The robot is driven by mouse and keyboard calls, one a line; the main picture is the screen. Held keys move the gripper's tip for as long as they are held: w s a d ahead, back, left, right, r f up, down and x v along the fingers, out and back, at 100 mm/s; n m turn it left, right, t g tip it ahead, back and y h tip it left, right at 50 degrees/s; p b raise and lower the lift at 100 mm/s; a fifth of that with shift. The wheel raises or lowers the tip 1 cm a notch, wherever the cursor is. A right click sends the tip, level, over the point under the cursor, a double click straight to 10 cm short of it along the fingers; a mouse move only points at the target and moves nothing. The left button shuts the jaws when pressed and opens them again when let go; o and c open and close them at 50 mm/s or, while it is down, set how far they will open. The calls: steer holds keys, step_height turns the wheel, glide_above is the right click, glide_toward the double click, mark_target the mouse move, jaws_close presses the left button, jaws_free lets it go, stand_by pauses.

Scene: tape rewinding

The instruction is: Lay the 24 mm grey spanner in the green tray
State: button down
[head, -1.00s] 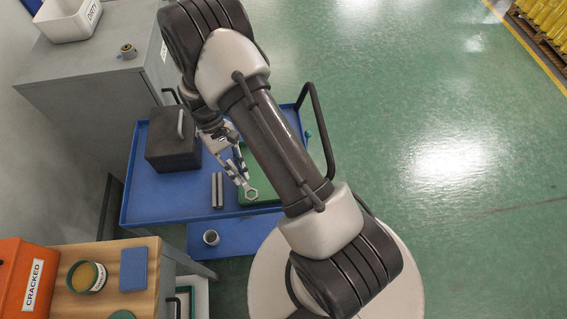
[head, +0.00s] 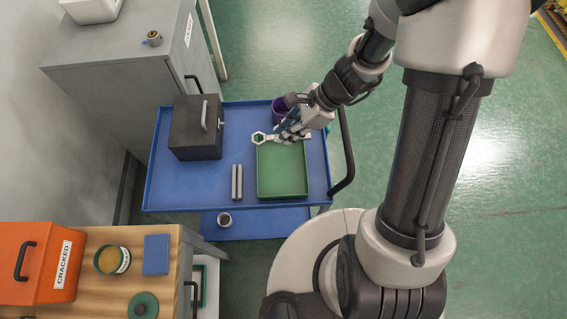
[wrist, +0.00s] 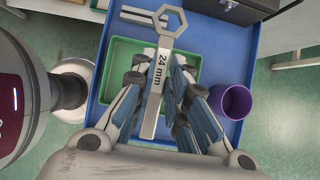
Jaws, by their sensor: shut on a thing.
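The grey spanner (wrist: 158,78), marked "24 mm", is held in my gripper (wrist: 156,95), which is shut on its shaft. In the head view my gripper (head: 290,130) is over the back edge of the green tray, and the spanner's ring end (head: 258,138) points left past the tray's back left corner. The green tray (head: 282,180) lies on the blue trolley top, and its visible floor is empty. In the wrist view the green tray (wrist: 117,55) is below the spanner, partly hidden by my fingers.
The blue trolley top (head: 190,190) carries a black box (head: 195,128), two grey bars (head: 237,182) and a purple cup (head: 279,110) behind the tray. The cup is close to my gripper. A dark trolley handle (head: 346,160) rises at the right.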

steer(key=b, duration=0.5)
glide_above(280, 168)
steer(key=d, duration=0.2)
step_height(280, 168, down, 15)
steer(key=shift+w+d+r, duration=0.1)
step_height(280, 168, down, 5)
steer(key=shift+d+r+b, duration=0.1)
steer(key=shift+r+b, duration=0.05)
steer(key=shift+b, duration=0.9)
steer(key=c, duration=1.6)
jaws_free()
steer(key=shift+o, duration=0.2)
